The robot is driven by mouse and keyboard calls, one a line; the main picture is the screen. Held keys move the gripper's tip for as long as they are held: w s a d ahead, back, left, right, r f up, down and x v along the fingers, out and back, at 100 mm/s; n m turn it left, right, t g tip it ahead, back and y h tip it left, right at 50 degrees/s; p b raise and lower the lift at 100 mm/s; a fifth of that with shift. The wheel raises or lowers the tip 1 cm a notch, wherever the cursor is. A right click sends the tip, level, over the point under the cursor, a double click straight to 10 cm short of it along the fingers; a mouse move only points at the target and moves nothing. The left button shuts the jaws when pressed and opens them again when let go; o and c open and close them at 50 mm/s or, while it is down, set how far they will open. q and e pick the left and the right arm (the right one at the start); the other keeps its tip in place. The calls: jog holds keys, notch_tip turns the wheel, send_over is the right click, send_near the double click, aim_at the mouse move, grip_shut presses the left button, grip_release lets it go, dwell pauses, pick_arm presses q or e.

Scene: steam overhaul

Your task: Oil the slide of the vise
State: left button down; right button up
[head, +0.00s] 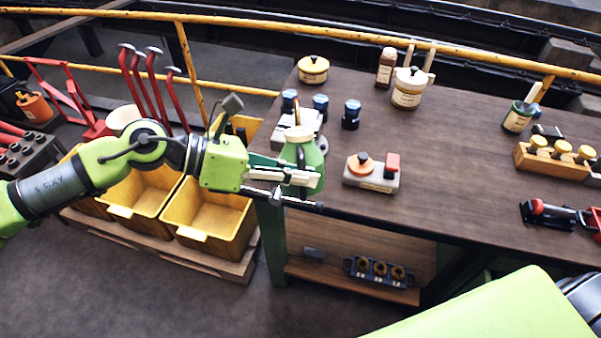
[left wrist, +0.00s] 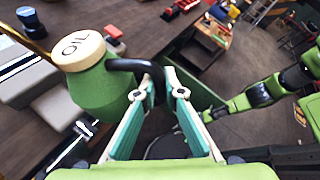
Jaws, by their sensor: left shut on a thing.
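The green oil can (head: 303,156) has a pale lid, marked OIL in the left wrist view (left wrist: 88,88). My left gripper (head: 312,178) is shut on its black handle (left wrist: 135,66), which shows between the fingers. The can looks roughly upright. The grey vise (head: 308,117) stands at the table's left front corner, with its screw bar (head: 285,200) below the gripper. In the head view the can covers part of the vise and its slide. In the left wrist view the grey vise blocks (left wrist: 58,108) lie beside the can; I cannot tell any contact. My right gripper is not in view.
Blue-capped jars (head: 351,115) stand near the vise. A grey block with an orange knob (head: 371,174) sits to its right. Yellow bins (head: 207,214) stand below left. The middle of the tabletop (head: 450,150) is clear.

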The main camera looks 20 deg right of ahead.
pick_arm(q)
jog(key=shift+d+f+m+t+b, duration=0.1)
jog(key=shift+f+m+t+b, duration=0.75)
jog(key=shift+b, duration=1.05)
jog(key=shift+w+f+h+b, duration=0.1)
jog(key=shift+f+h+b, duration=0.3)
jog(key=shift+b, duration=0.4)
